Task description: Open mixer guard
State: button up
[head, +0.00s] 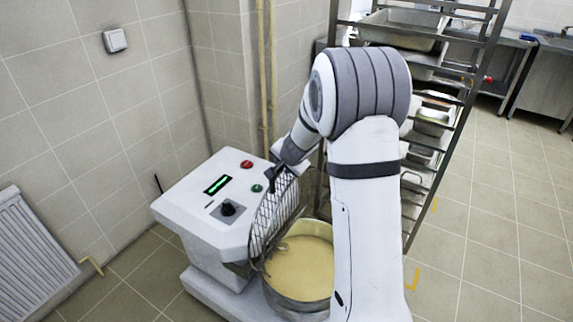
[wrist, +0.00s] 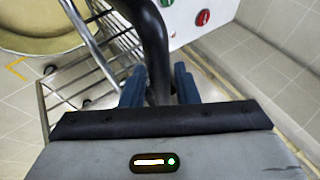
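The mixer (head: 215,205) is a white machine with a green display, a knob, and red and green buttons. Its wire mesh guard (head: 272,217) stands steeply raised at the machine's side of the bowl (head: 300,255), leaving the pale batter uncovered. My gripper (head: 284,172) is at the guard's upper edge. In the wrist view, the blue fingers of my gripper (wrist: 159,85) lie on both sides of a black handle (wrist: 155,45) and appear closed on it. My arm hides the bowl's right part in the head view.
A metal rack (head: 425,130) with trays stands close behind my arm. Tiled walls and pipes (head: 266,80) are behind the mixer, and a radiator (head: 35,255) is at the left. The floor (head: 490,250) at the right is clear.

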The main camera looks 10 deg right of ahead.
jog(key=shift+o, duration=1)
jog(key=shift+r, duration=0.1)
jog(key=shift+d, duration=0.1)
jog(key=shift+r, duration=0.25)
jog(key=p+v, duration=0.2)
jog(key=v, duration=0.5)
jog(key=shift+s, duration=0.25)
jog(key=shift+r, duration=0.1)
jog(key=s+a+r+n+y, duration=0.1)
jog(key=s+a+r+n, duration=0.35)
jog(key=s, duration=0.35)
jog(key=s+r+n+g+h, duration=0.1)
jog(key=s+r+n+g, duration=0.2)
jog(key=s, duration=2)
jog(key=n+g, duration=0.1)
jog(key=n, duration=0.2)
jog(key=shift+s+d+g+h, duration=0.35)
jog(key=shift+s+g+h, duration=0.05)
